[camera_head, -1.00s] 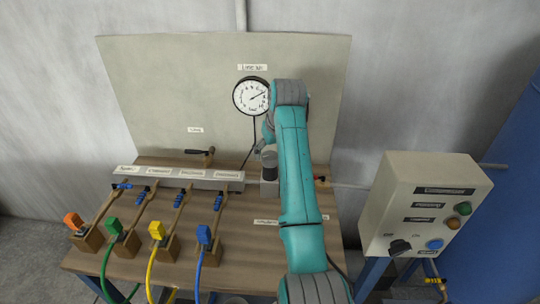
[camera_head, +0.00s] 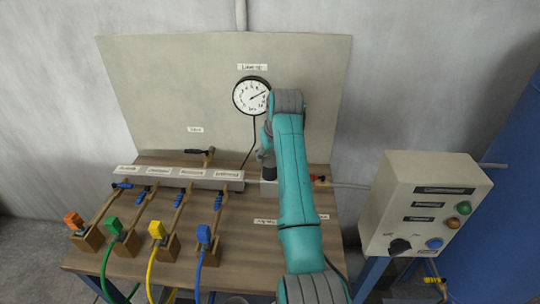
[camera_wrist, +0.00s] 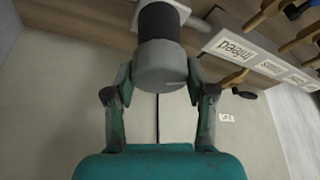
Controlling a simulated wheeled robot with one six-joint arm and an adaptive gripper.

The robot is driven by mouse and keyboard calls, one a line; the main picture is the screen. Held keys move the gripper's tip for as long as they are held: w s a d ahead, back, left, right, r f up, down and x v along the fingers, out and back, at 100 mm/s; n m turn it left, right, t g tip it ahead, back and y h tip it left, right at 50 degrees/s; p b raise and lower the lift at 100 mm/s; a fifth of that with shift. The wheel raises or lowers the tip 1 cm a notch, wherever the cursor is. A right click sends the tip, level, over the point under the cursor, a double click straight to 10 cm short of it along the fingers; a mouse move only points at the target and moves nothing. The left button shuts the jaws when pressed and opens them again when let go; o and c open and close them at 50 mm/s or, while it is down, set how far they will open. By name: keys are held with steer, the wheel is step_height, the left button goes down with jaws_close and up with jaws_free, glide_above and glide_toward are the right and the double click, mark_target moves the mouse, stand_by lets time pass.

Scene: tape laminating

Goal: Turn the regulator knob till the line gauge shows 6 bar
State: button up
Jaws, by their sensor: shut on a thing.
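The regulator knob, a grey round cap (camera_wrist: 161,66) on a black neck (camera_wrist: 158,20), stands between my gripper's fingers (camera_wrist: 160,80) in the wrist view, which is upside down. My gripper is shut on the knob. In the head view my gripper (camera_head: 265,156) is at the regulator, and my arm hides much of it; the dark neck (camera_head: 269,173) shows below. The line gauge (camera_head: 251,96) is a round white dial with a black rim on the back panel. Its needle points to the upper right; the numbers are too small to read surely.
Several toggle clamps with coloured connectors, such as the blue one (camera_head: 204,234), stand at the left of the wooden bench (camera_head: 235,265). A labelled grey rail (camera_head: 180,173) and a black-handled valve (camera_head: 196,151) lie behind. A control box (camera_head: 425,205) stands at the right.

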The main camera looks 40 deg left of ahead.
steer(key=shift+n, duration=0.3)
steer(key=n+g, duration=0.1)
steer(key=n, duration=0.1)
steer(key=n+g, duration=0.1)
steer(key=n, duration=0.1)
steer(key=shift+n+y, duration=0.3)
steer(key=n+g, duration=0.2)
steer(key=n, duration=0.3)
steer(key=shift+n, duration=0.3)
steer(key=o, duration=1.2)
steer(key=shift+c, duration=0.2)
steer(key=v, duration=1.2)
steer(key=shift+a, duration=0.25)
